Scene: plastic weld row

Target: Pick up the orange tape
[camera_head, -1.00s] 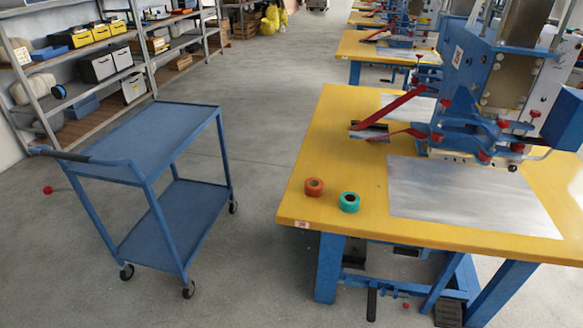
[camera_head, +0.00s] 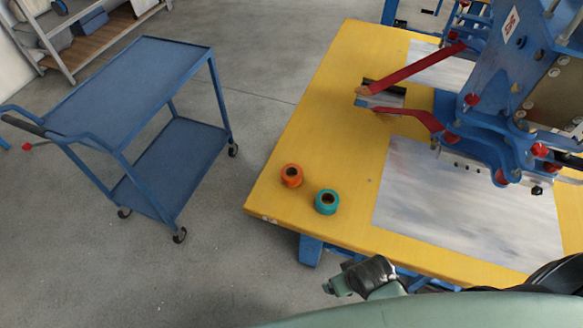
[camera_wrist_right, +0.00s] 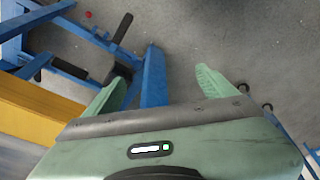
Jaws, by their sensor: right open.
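The orange tape (camera_head: 291,176) is a small roll lying flat on the yellow tabletop near its left front corner in the head view. My right gripper (camera_wrist_right: 160,76) is open and empty in the right wrist view, with two green fingers spread over the floor and blue table frame. The tape does not show in that view. Part of my own green and black arm shows at the bottom of the head view, below the table's front edge and apart from the tape. My left gripper is not in view.
A teal tape roll (camera_head: 327,202) lies just right of the orange one. The yellow table (camera_head: 330,120) carries a metal sheet (camera_head: 465,205) and a blue press (camera_head: 500,110) with red levers. A blue cart (camera_head: 130,85) stands left, with open floor between.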

